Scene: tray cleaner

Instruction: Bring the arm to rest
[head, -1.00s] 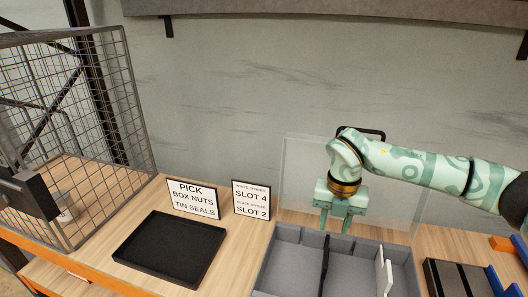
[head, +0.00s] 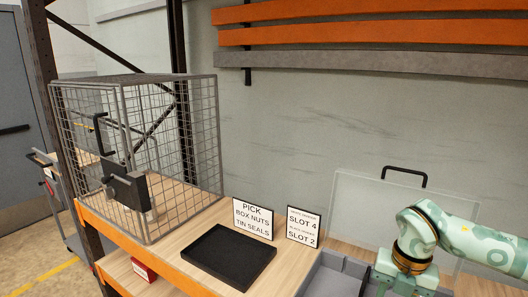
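My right arm comes in from the right, pale green with darker swirls and a dark and bronze wrist ring. My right gripper (head: 402,288) points down at the bottom edge, by the grey divided bin. Its fingertips are cut off by the frame; the finger bases stand apart, and nothing shows held. The grey bin (head: 335,272) is partly below the frame and partly behind the arm. My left arm and gripper are not in view.
A clear panel with a black handle (head: 404,172) stands behind the arm. A black tray (head: 229,257) lies empty on the wooden bench, with a PICK sign (head: 253,219) and a slot sign (head: 303,226) behind it. A wire cage (head: 145,150) stands at the left.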

